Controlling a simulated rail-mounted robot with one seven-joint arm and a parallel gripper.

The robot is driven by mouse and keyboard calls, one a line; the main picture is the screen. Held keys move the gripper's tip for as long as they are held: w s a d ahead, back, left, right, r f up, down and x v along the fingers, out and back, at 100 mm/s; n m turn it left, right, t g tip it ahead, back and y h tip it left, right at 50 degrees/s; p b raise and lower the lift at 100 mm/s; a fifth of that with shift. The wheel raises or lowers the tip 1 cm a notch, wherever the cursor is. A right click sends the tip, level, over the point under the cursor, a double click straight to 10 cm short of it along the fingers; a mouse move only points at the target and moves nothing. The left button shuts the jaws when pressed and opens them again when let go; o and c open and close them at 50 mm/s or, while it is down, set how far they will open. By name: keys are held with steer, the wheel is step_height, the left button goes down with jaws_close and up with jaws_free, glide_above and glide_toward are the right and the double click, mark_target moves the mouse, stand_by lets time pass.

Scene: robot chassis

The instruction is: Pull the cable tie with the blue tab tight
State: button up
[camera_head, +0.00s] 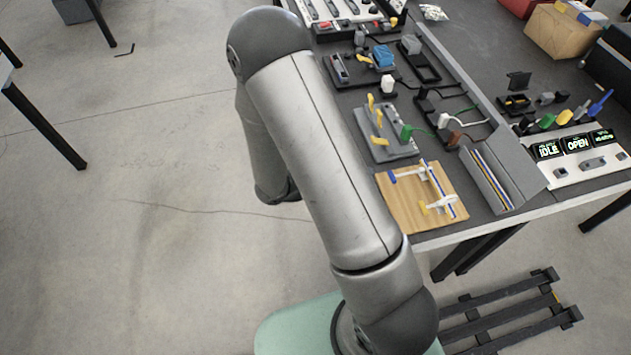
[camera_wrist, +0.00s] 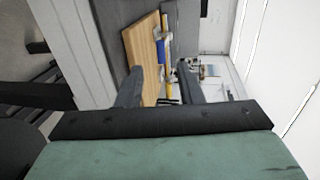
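A wooden board (camera_head: 405,208) lies near the front edge of the table in the head view. A bundle of blue, white and yellow cables (camera_head: 441,190) crosses its right side. A cable tie with a blue tab (camera_head: 392,177) reaches left from the bundle's upper part. A white tie with a yellow tab (camera_head: 423,208) sits lower. My gripper (camera_wrist: 159,72) shows only in the wrist view, with its two dark fingers apart and nothing held. The board (camera_wrist: 146,42) appears beyond the fingers, with a blue part (camera_wrist: 161,52) that I cannot identify for certain.
A grey open box with cables (camera_head: 500,175) stands right of the board. A grey plate with yellow hooks (camera_head: 385,135) lies behind it, near green and white plugs. A display panel (camera_head: 578,155) reads IDLE and OPEN. Floor left of the table is mostly clear.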

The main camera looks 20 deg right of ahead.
steer(key=v, duration=1.1)
steer(key=shift+a+b, duration=0.2)
steer(key=shift+b, duration=0.2)
steer(key=shift+r, duration=0.1)
